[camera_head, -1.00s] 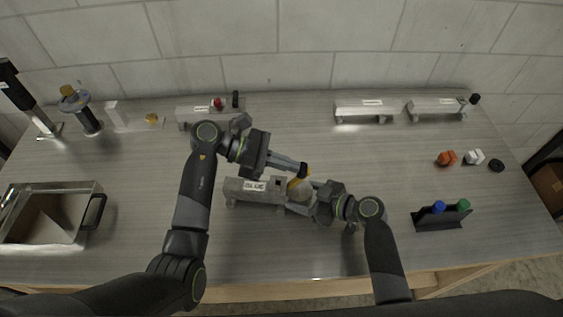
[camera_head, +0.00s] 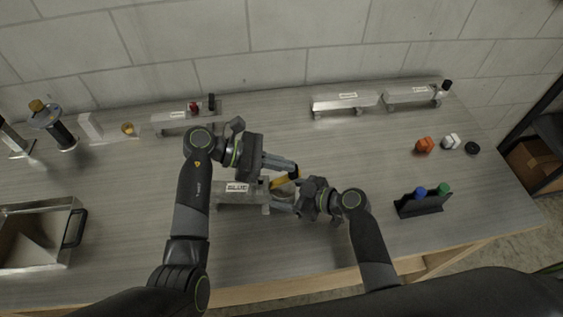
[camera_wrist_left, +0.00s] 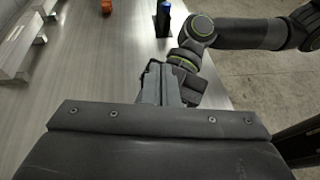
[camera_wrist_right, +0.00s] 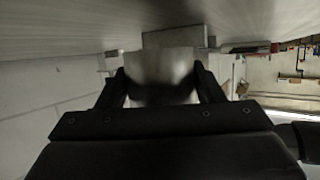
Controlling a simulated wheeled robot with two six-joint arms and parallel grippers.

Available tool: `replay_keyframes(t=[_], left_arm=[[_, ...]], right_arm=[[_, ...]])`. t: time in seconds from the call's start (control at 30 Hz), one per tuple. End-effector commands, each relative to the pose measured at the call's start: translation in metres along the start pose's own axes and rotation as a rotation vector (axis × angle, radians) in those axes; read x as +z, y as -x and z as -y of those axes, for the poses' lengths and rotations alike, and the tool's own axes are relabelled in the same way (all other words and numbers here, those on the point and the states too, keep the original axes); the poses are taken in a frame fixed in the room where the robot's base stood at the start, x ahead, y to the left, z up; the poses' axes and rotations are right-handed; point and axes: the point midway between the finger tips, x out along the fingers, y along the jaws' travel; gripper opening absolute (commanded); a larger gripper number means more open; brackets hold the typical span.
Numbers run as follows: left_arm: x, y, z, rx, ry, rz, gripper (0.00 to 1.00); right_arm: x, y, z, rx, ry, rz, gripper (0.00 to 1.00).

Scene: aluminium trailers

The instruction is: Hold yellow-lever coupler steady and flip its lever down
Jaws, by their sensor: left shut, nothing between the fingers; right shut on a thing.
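A grey metal trailer (camera_head: 228,197) with a white label stands mid-table. Its coupler is at the right end, mostly hidden by my grippers. The yellow lever (camera_head: 283,182) shows as a slanted bar just below my left fingertips. My left gripper (camera_head: 293,171) is shut and empty, its tips at the lever's upper right end; I cannot tell whether they touch. My right gripper (camera_head: 292,203) comes from the right and is shut on the coupler. In the right wrist view a pale grey block, the coupler (camera_wrist_right: 162,68), sits between the fingers. The left wrist view does not show the lever.
Other trailers stand along the back, at left (camera_head: 172,122), middle (camera_head: 340,103) and right (camera_head: 408,95). A black rack (camera_head: 420,207) with blue and green-topped items is at right, near orange (camera_head: 424,145) and white pieces. A metal bin (camera_head: 70,205) is at left.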

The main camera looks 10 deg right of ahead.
Motion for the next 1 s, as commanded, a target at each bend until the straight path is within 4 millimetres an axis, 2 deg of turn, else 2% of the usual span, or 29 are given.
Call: replay_keyframes(t=[0.2,0.33,0.8,1.0], left_arm=[[0.001,0.002,0.000,0.001,0.000,-0.001,0.00],[0.007,0.013,-0.001,0.003,-0.003,-0.002,0.00],[0.055,0.101,-0.001,0.002,-0.003,-0.005,0.00],[0.066,0.119,-0.001,0.000,-0.001,-0.002,0.00]], right_arm=[[-0.001,0.000,0.000,0.000,-0.001,-0.002,0.13],[-0.001,0.000,0.000,0.000,-0.001,-0.002,0.13],[-0.001,0.000,0.000,0.000,-0.001,-0.002,0.13],[-0.001,0.000,0.000,0.000,-0.001,-0.002,0.13]])
